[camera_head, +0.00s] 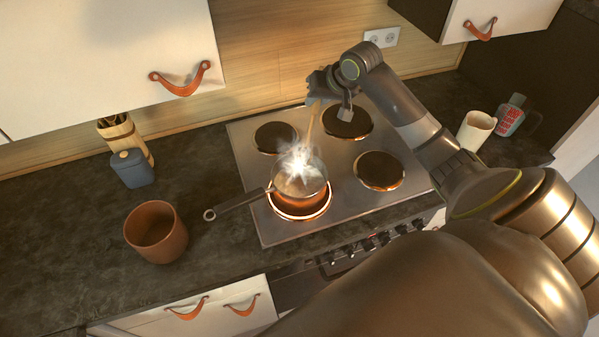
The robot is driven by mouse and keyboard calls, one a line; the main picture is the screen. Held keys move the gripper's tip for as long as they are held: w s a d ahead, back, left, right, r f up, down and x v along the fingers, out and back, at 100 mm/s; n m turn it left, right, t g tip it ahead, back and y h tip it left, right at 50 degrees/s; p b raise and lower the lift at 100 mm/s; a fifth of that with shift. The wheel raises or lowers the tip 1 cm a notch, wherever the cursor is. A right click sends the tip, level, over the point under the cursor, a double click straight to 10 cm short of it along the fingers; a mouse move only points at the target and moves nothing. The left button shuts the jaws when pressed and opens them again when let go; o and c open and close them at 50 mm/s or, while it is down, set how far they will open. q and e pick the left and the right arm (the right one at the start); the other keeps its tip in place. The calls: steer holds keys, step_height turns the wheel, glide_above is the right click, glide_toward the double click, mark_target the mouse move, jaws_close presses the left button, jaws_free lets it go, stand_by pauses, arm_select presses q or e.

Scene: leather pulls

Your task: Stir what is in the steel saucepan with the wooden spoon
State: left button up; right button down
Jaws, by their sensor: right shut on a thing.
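The steel saucepan (282,190) stands on the front left burner, which glows orange around its base. Its dark handle points left, past the hob's edge. A bright white glare covers the pan's middle, so its contents are hard to make out. The wooden spoon (310,122) stands tilted, its lower end going down into the glare at the pan. My right gripper (318,98) is shut on the upper part of the spoon, above and behind the pan. My left gripper is not in view.
The hob (345,165) has three other burners, all bare. A brown pot (157,232) stands left of the pan handle. A blue jar (132,169) and a wooden block (122,135) stand at the back left. A cream cup (475,130) and a red patterned item (509,120) stand at right.

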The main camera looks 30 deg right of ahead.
steer(key=shift+r, duration=0.2)
stand_by(0.4)
steer(key=shift+r, duration=2.45)
